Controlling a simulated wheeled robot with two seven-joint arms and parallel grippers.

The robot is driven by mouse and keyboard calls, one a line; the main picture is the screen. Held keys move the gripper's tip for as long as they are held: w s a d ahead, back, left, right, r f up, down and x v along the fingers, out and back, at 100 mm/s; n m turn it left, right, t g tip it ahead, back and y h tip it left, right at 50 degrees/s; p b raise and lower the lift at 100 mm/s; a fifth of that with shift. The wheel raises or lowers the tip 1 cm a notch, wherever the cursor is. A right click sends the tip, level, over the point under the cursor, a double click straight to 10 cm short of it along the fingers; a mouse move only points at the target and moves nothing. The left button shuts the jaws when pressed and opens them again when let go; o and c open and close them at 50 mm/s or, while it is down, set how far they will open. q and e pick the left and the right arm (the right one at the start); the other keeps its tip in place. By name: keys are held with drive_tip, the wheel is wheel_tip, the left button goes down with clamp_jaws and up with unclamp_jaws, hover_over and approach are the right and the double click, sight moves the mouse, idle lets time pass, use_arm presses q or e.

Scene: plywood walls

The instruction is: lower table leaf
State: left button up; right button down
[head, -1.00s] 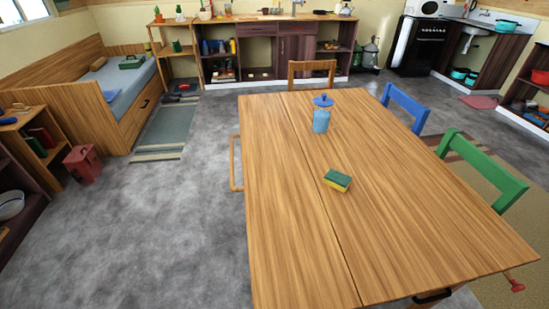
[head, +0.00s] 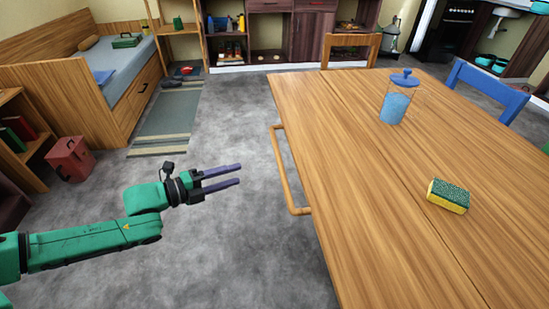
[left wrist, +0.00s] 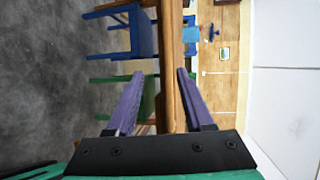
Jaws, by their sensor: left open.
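The wooden table (head: 345,190) has a long seam, and its left leaf (head: 330,155) lies level with the rest of the top. A wooden bar (head: 280,165) shaped like a bracket stands out along the leaf's left edge. My left gripper (head: 240,174) is open and empty, to the left of this bar and apart from it, its fingers pointing right. In the left wrist view, the open fingers (left wrist: 160,73) frame a brown wooden edge beyond them. My right gripper is out of view.
A blue-lidded jar (head: 395,98) and a green and yellow sponge (head: 448,196) stand on the tabletop, right of the seam. A wooden chair (head: 350,50) and a blue chair (head: 487,88) are around the table. Grey floor (head: 220,250) left of the table is clear.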

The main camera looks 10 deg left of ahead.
sight(280, 163)
use_arm(q)
drive_tip(key=shift+m, duration=0.3)
drive_tip(key=x, duration=0.5)
drive_tip(key=d+r+x, duration=0.1)
drive_tip(key=x, duration=0.3)
drive_tip(key=s+b+x, duration=0.1)
drive_tip(key=x, duration=0.4)
drive_tip(key=shift+w+d+r, duration=0.1)
drive_tip(key=shift+w+d, duration=0.05)
drive_tip(key=shift+d, duration=0.3)
clamp_jaws()
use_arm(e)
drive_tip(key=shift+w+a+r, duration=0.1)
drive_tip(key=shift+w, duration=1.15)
